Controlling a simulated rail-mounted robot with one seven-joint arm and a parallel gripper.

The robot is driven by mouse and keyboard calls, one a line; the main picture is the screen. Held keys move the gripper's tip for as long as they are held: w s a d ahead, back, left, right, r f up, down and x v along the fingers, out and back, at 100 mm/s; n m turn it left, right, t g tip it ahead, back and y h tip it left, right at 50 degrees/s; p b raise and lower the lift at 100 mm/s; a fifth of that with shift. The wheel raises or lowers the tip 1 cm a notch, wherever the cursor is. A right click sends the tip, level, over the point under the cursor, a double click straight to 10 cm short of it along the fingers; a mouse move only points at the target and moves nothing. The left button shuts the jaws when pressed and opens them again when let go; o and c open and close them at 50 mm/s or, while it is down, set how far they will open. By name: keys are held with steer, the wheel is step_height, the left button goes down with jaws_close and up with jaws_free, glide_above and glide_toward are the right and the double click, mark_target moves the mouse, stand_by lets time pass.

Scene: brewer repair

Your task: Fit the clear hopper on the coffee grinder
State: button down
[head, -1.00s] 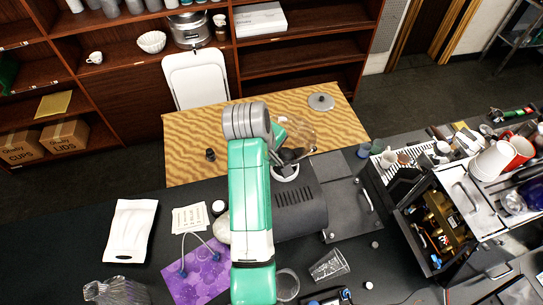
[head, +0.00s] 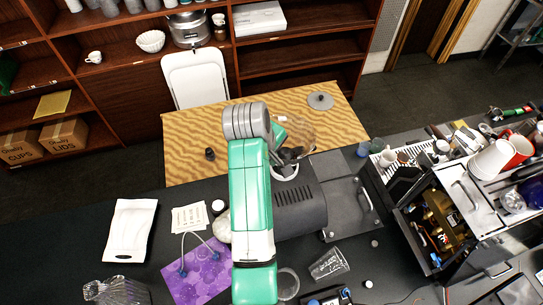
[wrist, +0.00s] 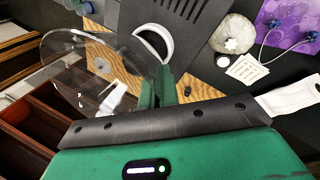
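The clear hopper (head: 301,131) is in the air over the near edge of the wooden table, beyond the coffee grinder. It shows large and see-through in the wrist view (wrist: 82,62). My gripper (head: 290,154) is at the hopper's near side; in the wrist view its green fingers (wrist: 156,92) appear shut on the hopper's edge. The exact contact is partly hidden. The dark coffee grinder (head: 297,208) lies on the black counter, with a white ring (head: 285,172) at its far end. The ring (wrist: 153,38) is apart from the hopper in the wrist view.
A round grey lid (head: 320,101) and a small dark knob (head: 210,154) are on the wooden table (head: 190,130). A white bag (head: 131,230), a purple mat (head: 198,275) and a clear cup (head: 329,264) are on the counter. An open drawer of tools (head: 437,225) is at the right.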

steer(key=shift+f, duration=1.15)
stand_by(0.5)
steer(key=c, duration=1.6)
jaws_free()
steer(key=b+v, duration=0.1)
steer(key=v, duration=0.6)
steer(key=shift+s+a+r, duration=0.1)
steer(key=shift+r, duration=0.25)
